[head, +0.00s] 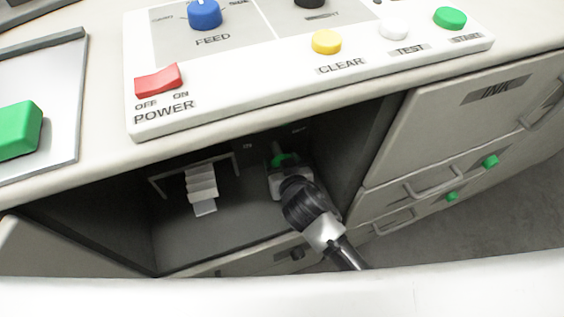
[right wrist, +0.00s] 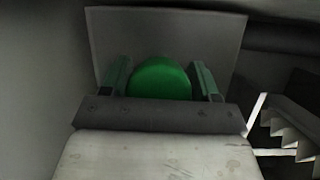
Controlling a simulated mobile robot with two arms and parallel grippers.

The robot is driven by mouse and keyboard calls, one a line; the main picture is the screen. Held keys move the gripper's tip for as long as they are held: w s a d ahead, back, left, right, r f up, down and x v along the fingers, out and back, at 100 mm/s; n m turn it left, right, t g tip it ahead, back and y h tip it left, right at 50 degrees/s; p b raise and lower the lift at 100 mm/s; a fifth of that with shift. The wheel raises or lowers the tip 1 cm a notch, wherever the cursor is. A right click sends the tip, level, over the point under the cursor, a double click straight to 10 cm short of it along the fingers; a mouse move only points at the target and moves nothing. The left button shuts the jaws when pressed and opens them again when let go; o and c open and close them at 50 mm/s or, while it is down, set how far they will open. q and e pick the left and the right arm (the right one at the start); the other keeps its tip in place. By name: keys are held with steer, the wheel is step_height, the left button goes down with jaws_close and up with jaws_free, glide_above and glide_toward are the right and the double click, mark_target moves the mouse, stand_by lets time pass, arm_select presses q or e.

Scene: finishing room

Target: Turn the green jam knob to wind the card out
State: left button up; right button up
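The green jam knob (head: 285,160) is inside the open bay under the control panel, partly hidden behind my right gripper (head: 281,163). In the right wrist view the round knob (right wrist: 160,79) sits between the two fingers of my right gripper (right wrist: 160,64), in front of a grey plate. The fingers are apart, one on each side of the knob, with narrow dark gaps beside it; I see no clear contact. The card (head: 201,186) is pale and folded in pleats, hanging from a bracket left of the knob. It also shows in the right wrist view (right wrist: 290,130). My left gripper is not in view.
The control panel (head: 300,82) overhangs the bay, with a red power switch (head: 159,80) and several coloured buttons. The bay's walls are close around my right arm. A closed ink door and drawers with handles (head: 425,187) are to the right.

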steer(key=shift+c, duration=0.6)
